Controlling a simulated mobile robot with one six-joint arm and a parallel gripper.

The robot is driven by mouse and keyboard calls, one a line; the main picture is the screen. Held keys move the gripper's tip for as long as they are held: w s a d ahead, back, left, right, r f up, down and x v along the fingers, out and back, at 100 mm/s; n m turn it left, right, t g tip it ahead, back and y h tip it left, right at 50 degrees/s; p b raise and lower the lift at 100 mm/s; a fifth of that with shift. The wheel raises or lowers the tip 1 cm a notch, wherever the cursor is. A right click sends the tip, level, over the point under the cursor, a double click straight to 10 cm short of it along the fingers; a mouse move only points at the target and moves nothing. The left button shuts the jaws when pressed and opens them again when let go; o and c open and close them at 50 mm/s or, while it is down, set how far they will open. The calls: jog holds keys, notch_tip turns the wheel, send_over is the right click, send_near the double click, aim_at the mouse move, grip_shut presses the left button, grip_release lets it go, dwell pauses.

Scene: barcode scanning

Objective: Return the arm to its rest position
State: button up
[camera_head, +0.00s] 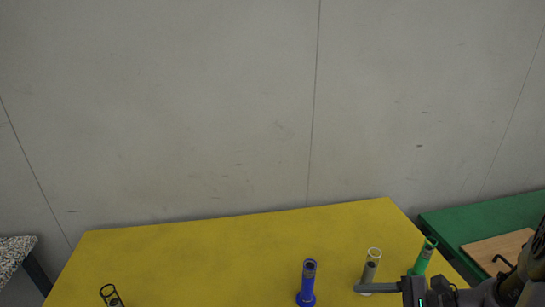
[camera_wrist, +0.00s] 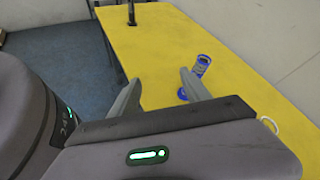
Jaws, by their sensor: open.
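My arm enters from the right edge.
A yellow table (camera_head: 220,260) carries a blue tube holder (camera_head: 307,285), a green one (camera_head: 422,258) and a black one (camera_head: 110,294). The blue holder (camera_wrist: 203,62) also shows in the wrist view. A green table (camera_head: 450,230) with a brown board (camera_head: 500,249) stands right.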

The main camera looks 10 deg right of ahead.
jog(key=s+a+r+n+h+b, duration=0.1)
jog(key=s+a+r+n+h, duration=0.8)
jog(key=a+n, duration=0.5)
notch_tip(320, 180, up, 3)
jog(key=shift+s+a+n, duration=0.2)
jog(key=shift+s+n, duration=0.3)
jog(key=shift+s, duration=0.65)
